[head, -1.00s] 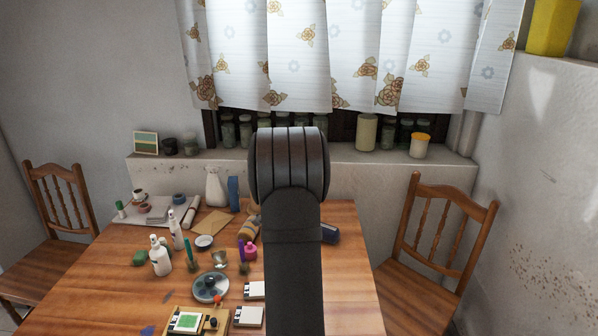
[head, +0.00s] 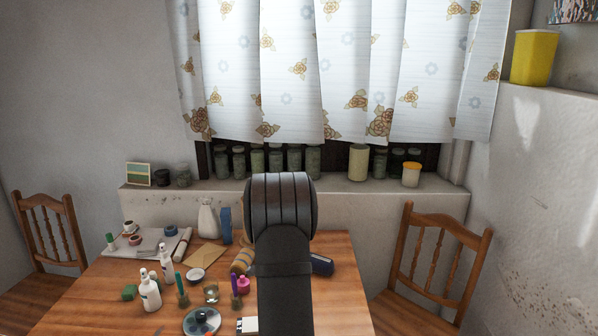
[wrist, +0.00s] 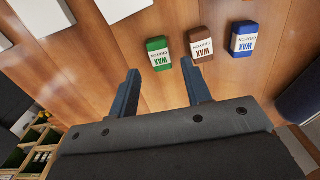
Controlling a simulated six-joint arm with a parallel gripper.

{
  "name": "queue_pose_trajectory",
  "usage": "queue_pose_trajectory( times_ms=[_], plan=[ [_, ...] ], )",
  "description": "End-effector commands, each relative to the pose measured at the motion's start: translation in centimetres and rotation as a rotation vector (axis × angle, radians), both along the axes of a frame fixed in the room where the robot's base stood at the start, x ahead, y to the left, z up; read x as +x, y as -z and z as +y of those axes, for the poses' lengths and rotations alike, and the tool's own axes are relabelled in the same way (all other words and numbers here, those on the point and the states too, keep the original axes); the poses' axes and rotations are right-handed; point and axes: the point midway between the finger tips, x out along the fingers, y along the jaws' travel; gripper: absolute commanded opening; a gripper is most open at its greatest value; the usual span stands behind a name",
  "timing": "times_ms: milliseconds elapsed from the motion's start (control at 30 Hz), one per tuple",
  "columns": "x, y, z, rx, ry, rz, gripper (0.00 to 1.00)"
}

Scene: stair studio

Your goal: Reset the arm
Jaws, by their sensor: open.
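My arm (head: 285,285) rises in the lower middle of the head view, over the wooden table (head: 335,300); my gripper itself does not show there. In the wrist view my gripper (wrist: 165,82) has its two dark fingers spread apart with nothing between them. Beyond the fingertips on the table lie a green wax crayon block (wrist: 158,54), a brown one (wrist: 200,45) and a blue one (wrist: 243,39). The brown block lies near the right fingertip; I cannot tell the exact gap. My arm hides part of the table in the head view.
Two white bottles (head: 150,291), a round palette (head: 202,322) and other craft items crowd the table's left half. Wooden chairs stand left (head: 50,230) and right (head: 440,255). Behind is a ledge with jars (head: 358,163) under a flowered curtain (head: 340,70). A yellow container (head: 534,57) stands upper right.

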Motion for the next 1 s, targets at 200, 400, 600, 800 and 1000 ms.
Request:
queue_pose_trajectory(
  times_ms=[200, 400, 600, 800, 1000],
  plan=[
    [0.0, 0.0, 0.0, 0.000, 0.000, 0.000, 0.44],
    [0.0, 0.9, 0.0, 0.000, 0.000, 0.002, 0.44],
    [0.1, 3.2, 0.0, 0.000, 0.000, -0.001, 0.44],
    [0.1, -1.3, 0.0, 0.000, 0.000, -0.004, 0.44],
    [0.1, -5.3, 0.0, 0.000, 0.000, -0.005, 0.44]
  ],
)
